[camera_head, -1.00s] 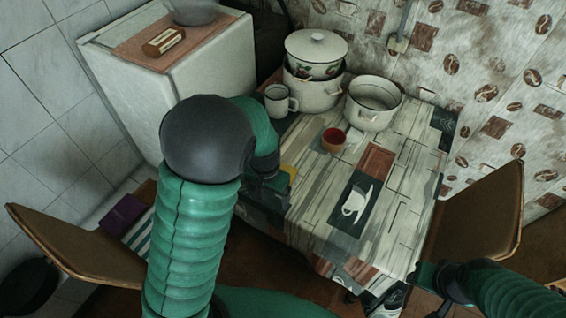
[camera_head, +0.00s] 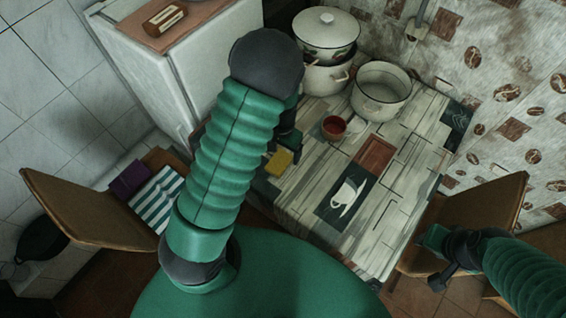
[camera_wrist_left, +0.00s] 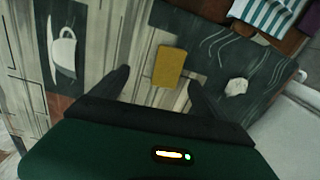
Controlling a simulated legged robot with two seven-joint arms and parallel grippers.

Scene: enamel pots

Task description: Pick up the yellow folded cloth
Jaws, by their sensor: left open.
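The yellow folded cloth (camera_head: 279,162) lies on the table near its left edge. In the left wrist view the cloth (camera_wrist_left: 170,67) lies flat, ahead of and between the two spread fingers. My left gripper (camera_head: 283,149) is beside the cloth in the head view, partly hidden by my own arm. In the left wrist view this gripper (camera_wrist_left: 158,84) is open and empty, with no finger visibly gripping the cloth. My right gripper (camera_head: 436,264) is off the table's right side, by a chair; its jaw opening is unclear.
A red cup (camera_head: 333,128), a white pot (camera_head: 381,92) and a lidded pot (camera_head: 326,36) stand farther back. A small white item (camera_wrist_left: 236,86) lies right of the cloth in the wrist view. A striped towel (camera_head: 157,197) is on the left chair. The table's front is clear.

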